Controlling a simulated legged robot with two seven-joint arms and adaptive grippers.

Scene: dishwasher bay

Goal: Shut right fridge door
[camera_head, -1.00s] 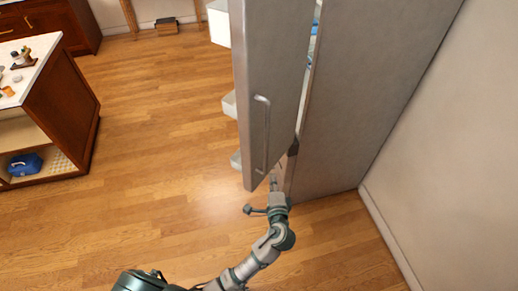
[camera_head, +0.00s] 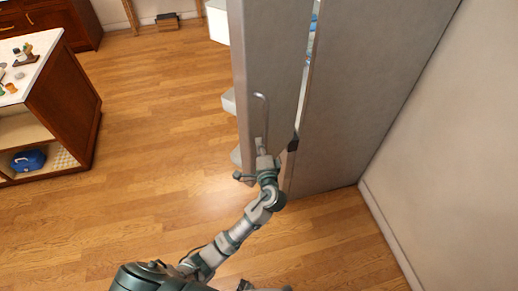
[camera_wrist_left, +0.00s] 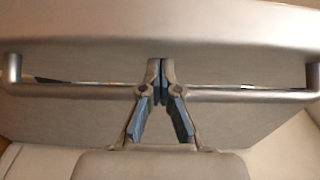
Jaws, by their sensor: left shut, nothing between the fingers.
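The right fridge door (camera_head: 268,80) is a grey panel standing open, with a gap between it and the fridge body (camera_head: 355,90). White bins (camera_head: 229,102) show past its left edge. Its long handle (camera_head: 266,115) shows on the near face. My left gripper (camera_head: 260,143) is at the lower part of the handle, hiding some of it. In the left wrist view, the shut fingertips (camera_wrist_left: 161,76) are at the handle bar (camera_wrist_left: 235,95), with nothing between them. The bar runs to both sides of the fingers. Whether they touch the door face (camera_wrist_left: 80,60) cannot be told. My right gripper is out of view.
A wall (camera_head: 450,140) stands to the right of the fridge. The wooden floor (camera_head: 160,120) between the island and door is clear.

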